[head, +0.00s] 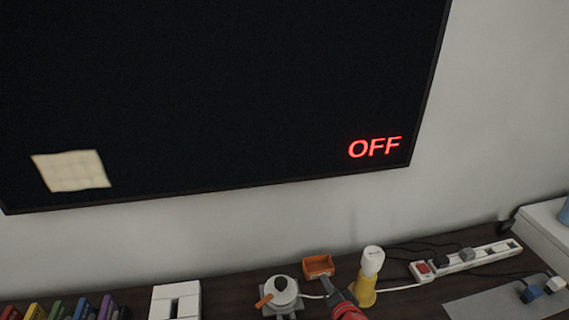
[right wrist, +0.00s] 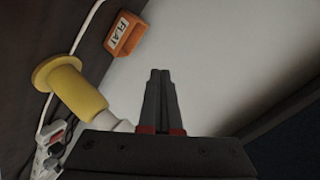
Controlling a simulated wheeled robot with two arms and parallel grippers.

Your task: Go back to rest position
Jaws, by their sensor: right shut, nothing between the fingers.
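My right gripper (head: 340,298) shows at the bottom of the head view, just right of a white round device and left of a yellow and white lamp-like object. In the right wrist view its fingers (right wrist: 159,72) are together with nothing between them. They point toward the pale wall. My left gripper is in neither view.
A large dark screen (head: 220,80) reading "OFF" hangs on the wall. On the dark shelf (head: 225,298) stand a small orange box (head: 318,264), the yellow and white object (head: 366,285), the white device (head: 283,291), a power strip (head: 480,258), a white block (head: 163,302) and several books.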

